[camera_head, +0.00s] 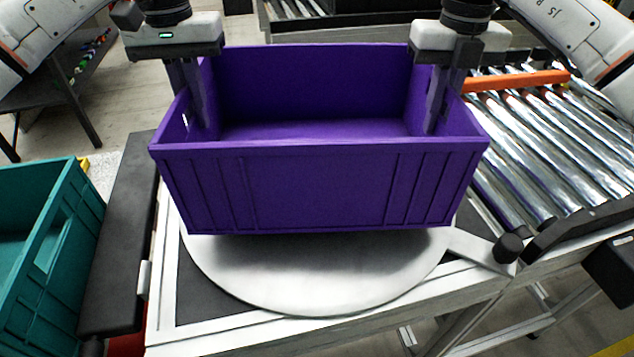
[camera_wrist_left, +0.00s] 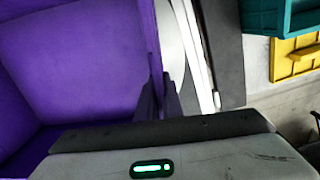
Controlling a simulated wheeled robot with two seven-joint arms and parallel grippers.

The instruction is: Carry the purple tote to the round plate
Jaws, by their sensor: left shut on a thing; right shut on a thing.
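The purple tote (camera_head: 320,185) is upright and empty, in the middle of the head view. It is over the round plate (camera_head: 320,275), a silver disc whose front part shows below it. I cannot tell for sure whether the tote touches the plate. My left gripper (camera_head: 200,110) is shut on the tote's left end wall. My right gripper (camera_head: 435,115) is shut on its right end wall. In the left wrist view the tote (camera_wrist_left: 75,70) fills the left side, with the left fingers (camera_wrist_left: 160,100) at its wall.
A roller conveyor (camera_head: 560,130) with an orange bar (camera_head: 515,80) lies to the right. A teal crate (camera_head: 40,250) stands at lower left. A black padded rail (camera_head: 122,240) runs along the plate's left side. A black knob (camera_head: 508,248) is at the plate's right.

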